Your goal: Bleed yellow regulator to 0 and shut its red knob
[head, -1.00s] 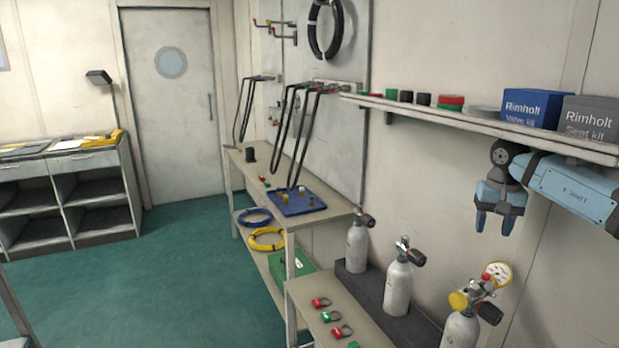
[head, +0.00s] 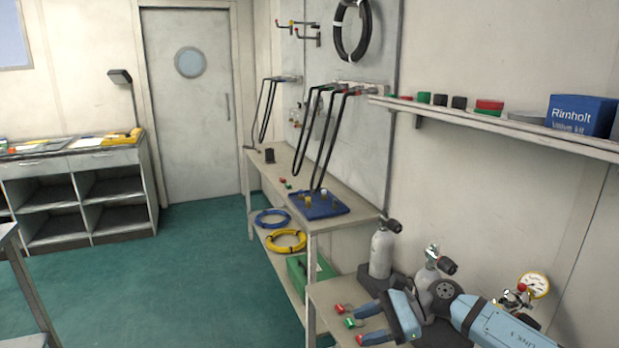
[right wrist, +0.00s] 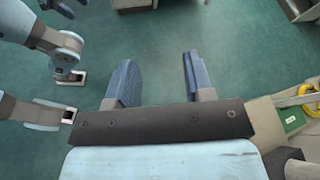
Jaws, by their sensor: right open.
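The regulator's round white gauge with a yellow rim (head: 534,286) and a red knob (head: 522,288) show at the lower right in the head view. My right arm covers the rest of the regulator and its cylinder. My right gripper (head: 368,320) is open above the near bench, left of the regulator and pointing away from it. In the right wrist view the two blue fingers (right wrist: 157,80) are apart, with only green floor visible between them. The gauge reading is too small to tell. My left gripper does not show in the head view.
The near bench (head: 326,294) carries red and green tags (head: 349,323) close to my right gripper. Grey cylinders (head: 381,254) stand behind it. A shelf (head: 500,125) with a blue box (head: 582,116) runs above. The green floor to the left is open.

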